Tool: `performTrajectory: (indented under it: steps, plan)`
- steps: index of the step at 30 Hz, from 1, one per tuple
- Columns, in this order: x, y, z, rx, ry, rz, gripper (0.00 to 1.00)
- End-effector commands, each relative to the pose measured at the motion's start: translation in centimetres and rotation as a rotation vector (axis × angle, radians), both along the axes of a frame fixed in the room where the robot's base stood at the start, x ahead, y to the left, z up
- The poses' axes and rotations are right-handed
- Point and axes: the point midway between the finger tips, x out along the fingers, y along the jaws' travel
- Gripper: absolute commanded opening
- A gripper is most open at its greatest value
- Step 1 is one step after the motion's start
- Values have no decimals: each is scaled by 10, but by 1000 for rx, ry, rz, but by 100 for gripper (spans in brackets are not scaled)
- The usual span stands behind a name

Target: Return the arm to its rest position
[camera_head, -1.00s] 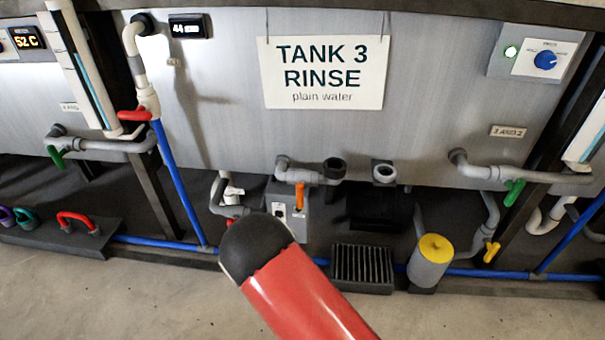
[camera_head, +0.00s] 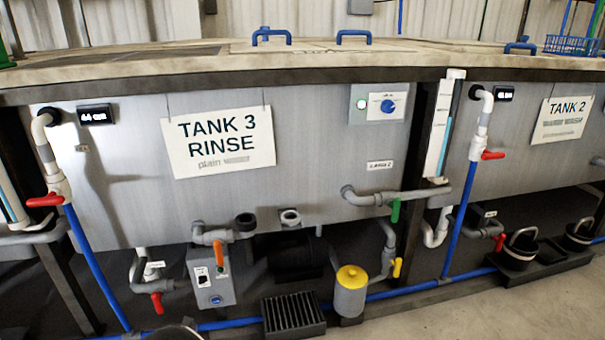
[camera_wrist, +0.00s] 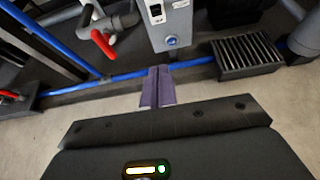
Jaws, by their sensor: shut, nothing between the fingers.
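My gripper (camera_wrist: 157,88) shows in the wrist view, with its two purple-grey fingers together and nothing between them. Its fingertips point toward the blue floor pipe (camera_wrist: 125,76) below the grey switch box (camera_wrist: 170,22). I cannot tell how far the fingertips are from the pipe. In the head view, only a dark rounded piece at the bottom edge, left of centre, may be part of my arm. The gripper is hidden from that view.
The tank 3 front (camera_head: 310,150) bears a rinse sign (camera_head: 218,142). Below stand the switch box (camera_head: 210,277), a black grate (camera_head: 292,315) and a yellow-topped cylinder (camera_head: 350,292). A red-handled valve (camera_wrist: 103,44) is left of the gripper. Bare floor (camera_head: 480,318) lies front right.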

Motion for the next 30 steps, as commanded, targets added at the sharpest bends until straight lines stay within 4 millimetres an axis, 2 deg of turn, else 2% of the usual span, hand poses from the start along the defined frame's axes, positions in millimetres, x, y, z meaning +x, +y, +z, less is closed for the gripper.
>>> performTrajectory:
  steps: [11,17,20,23,26,30]
  plan:
    - [25,-37,43,108,7,-169,0]
    - [44,-77,83,215,12,-335,0]
    - [53,-106,108,289,16,-445,0]
    - [61,-145,139,387,21,-589,0]
    - [63,-200,178,525,25,-782,0]
    - [45,-289,232,763,34,-1098,0]
